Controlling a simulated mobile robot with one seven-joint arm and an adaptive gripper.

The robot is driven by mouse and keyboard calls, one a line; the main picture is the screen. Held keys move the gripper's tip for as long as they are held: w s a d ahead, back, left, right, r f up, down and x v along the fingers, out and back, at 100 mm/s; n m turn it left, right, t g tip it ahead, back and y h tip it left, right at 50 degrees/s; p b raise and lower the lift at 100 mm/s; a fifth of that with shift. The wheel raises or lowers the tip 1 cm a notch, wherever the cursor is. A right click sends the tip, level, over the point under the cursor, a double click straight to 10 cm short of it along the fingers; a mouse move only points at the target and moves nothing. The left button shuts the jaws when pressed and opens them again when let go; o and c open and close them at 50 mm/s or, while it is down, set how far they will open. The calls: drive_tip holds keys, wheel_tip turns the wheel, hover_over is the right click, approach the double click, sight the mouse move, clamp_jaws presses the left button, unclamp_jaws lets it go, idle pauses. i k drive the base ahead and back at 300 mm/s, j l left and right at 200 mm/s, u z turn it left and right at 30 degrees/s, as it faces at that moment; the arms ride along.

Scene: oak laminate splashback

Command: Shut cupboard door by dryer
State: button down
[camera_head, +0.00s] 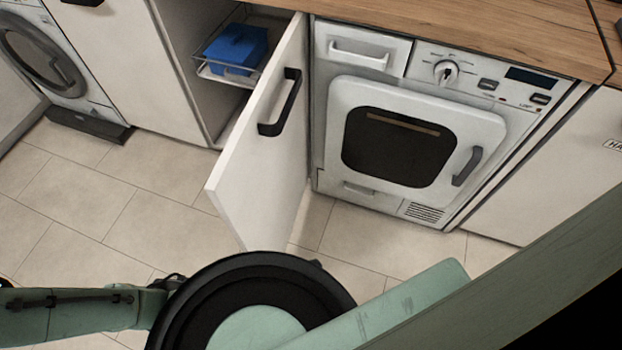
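The white cupboard door (250,165) stands wide open in the head view, just left of the dryer. It is hinged on the dryer side and swings out over the floor. Its black bar handle (279,103) is on the face turned toward the dryer. The dryer (405,130) is white with a dark window, and its own door is closed. The open cupboard (196,60) shows a wire shelf inside. My arm crosses the bottom of the view, in front of the door's lower edge. My gripper is not visible.
A blue box (236,49) sits on the wire shelf (228,75). A washing machine (48,65) is at far left, with a dark block (88,124) at its foot. Tiled floor (90,200) left of the door is clear. The wooden worktop (480,25) overhangs the dryer.

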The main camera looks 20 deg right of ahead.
sight(257, 185)
drive_tip(key=k+l, duration=0.5)
drive_tip(key=l, duration=0.25)
drive_tip(key=k+l+u, duration=0.1)
drive_tip(key=l, duration=0.3)
drive_tip(key=k+l+u, duration=0.15)
drive_tip(key=l, duration=0.25)
drive_tip(key=k+l+u, duration=0.1)
drive_tip(key=k+l, duration=0.15)
drive_tip(key=l, duration=0.15)
